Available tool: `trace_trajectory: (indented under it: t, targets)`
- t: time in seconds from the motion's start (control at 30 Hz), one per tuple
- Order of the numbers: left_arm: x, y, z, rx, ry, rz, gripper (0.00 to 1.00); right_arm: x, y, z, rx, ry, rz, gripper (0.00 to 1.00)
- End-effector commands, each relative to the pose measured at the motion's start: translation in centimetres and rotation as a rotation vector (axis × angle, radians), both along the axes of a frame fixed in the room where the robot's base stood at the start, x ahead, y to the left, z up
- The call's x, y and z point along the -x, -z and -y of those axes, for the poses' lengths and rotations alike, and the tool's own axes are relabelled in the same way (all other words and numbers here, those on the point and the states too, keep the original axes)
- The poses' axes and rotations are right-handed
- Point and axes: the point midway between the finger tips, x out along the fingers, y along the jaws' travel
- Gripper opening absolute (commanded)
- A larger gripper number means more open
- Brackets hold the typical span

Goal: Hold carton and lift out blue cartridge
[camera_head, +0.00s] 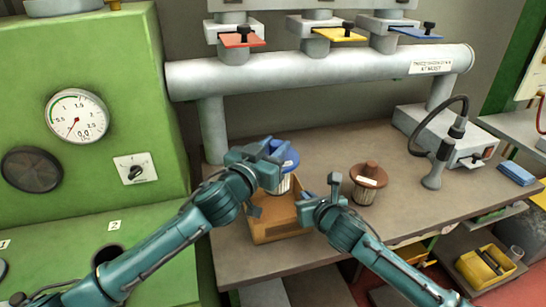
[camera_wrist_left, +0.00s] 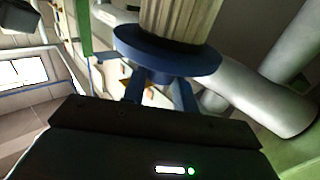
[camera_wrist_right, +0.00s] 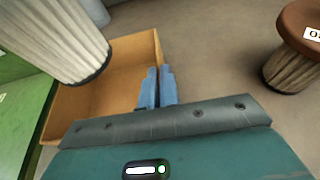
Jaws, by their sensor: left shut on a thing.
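The blue cartridge has a round blue cap (camera_head: 289,156) and a pale pleated body (camera_head: 284,183). My left gripper (camera_head: 277,152) is shut on the top of its cap, which also shows in the left wrist view (camera_wrist_left: 168,58). The cartridge hangs upright above the open brown carton (camera_head: 280,229); in the right wrist view its pleated body (camera_wrist_right: 60,35) shows its lower end clear of the carton (camera_wrist_right: 110,95). My right gripper (camera_head: 312,200) is at the carton's right wall, its fingers (camera_wrist_right: 158,88) close together on the wall's edge. The wall between the fingertips is hidden.
A brown-capped cartridge (camera_head: 369,180) stands on the bench (camera_head: 335,245) to the right of the carton. A grey pipe (camera_head: 320,70) with coloured valve handles runs behind. A green machine (camera_head: 95,100) with a gauge stands at left.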

Motion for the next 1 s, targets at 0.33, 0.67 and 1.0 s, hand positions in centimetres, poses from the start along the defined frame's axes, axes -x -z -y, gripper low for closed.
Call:
trace_trajectory:
  t: [0.33,0.67,1.0]
  targets:
    - [0.0,-0.1,0.0,0.001,0.000,0.003,0.00,0.0,0.1,0.0,0.000,0.000,-0.002,0.16]
    - [0.0,-0.1,0.0,0.001,0.000,0.003,0.00,0.0,0.0,0.0,0.000,0.000,-0.001,0.29]
    - [0.0,-0.1,0.0,0.001,0.000,0.003,0.00,2.7,-1.1,0.7,0.002,-0.002,-0.001,0.29]
